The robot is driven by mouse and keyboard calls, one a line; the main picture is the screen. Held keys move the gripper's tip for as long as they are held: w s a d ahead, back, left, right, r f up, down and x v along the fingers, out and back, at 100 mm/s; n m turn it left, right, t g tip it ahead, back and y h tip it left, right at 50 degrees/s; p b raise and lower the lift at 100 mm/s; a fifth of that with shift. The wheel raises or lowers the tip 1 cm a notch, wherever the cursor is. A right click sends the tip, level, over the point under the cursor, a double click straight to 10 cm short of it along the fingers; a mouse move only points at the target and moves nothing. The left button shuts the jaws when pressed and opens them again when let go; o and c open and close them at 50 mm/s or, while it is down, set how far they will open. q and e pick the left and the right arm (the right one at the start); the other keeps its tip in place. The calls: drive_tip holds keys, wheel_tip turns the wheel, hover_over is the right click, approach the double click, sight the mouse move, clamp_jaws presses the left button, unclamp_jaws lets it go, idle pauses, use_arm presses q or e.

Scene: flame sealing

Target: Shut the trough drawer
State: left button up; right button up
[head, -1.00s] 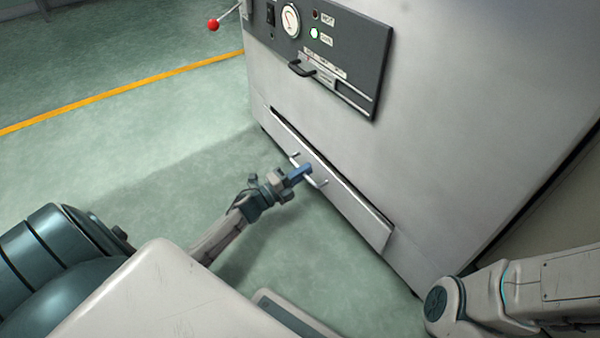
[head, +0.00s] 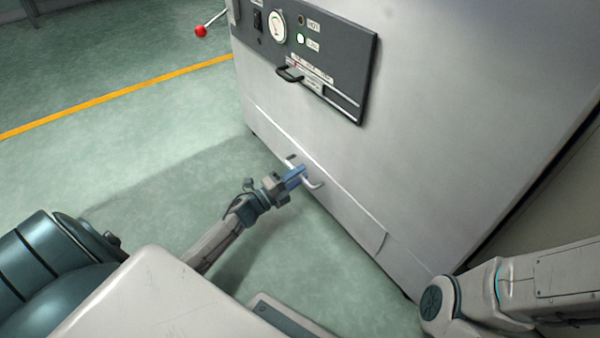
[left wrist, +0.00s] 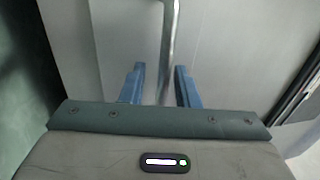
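The trough drawer (head: 345,207) is the low, wide front panel of the grey machine. Its face now looks flush with the machine, with only a thin seam around it. Its metal bar handle (head: 314,184) also shows in the left wrist view (left wrist: 168,45). My left gripper (head: 297,174) is at the handle. In the left wrist view its two blue fingers (left wrist: 160,86) stand apart, with the bar running between them and a gap on each side. My right gripper is out of view; only part of that arm shows at lower right.
Above the drawer is a dark control panel (head: 310,55) with a gauge (head: 278,27), lamps and a black handle (head: 289,74). A red-knobbed lever (head: 201,31) sticks out at upper left. Open green floor (head: 130,150) lies left of the machine.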

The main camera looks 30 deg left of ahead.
use_arm(q)
drive_tip(key=p+v, duration=0.3)
drive_tip(key=v, duration=0.7)
drive_tip(key=shift+a+r+p, duration=0.15)
drive_tip(key=shift+r+p, duration=0.1)
drive_tip(key=shift+p, duration=0.1)
drive_tip(key=shift+s, duration=0.1)
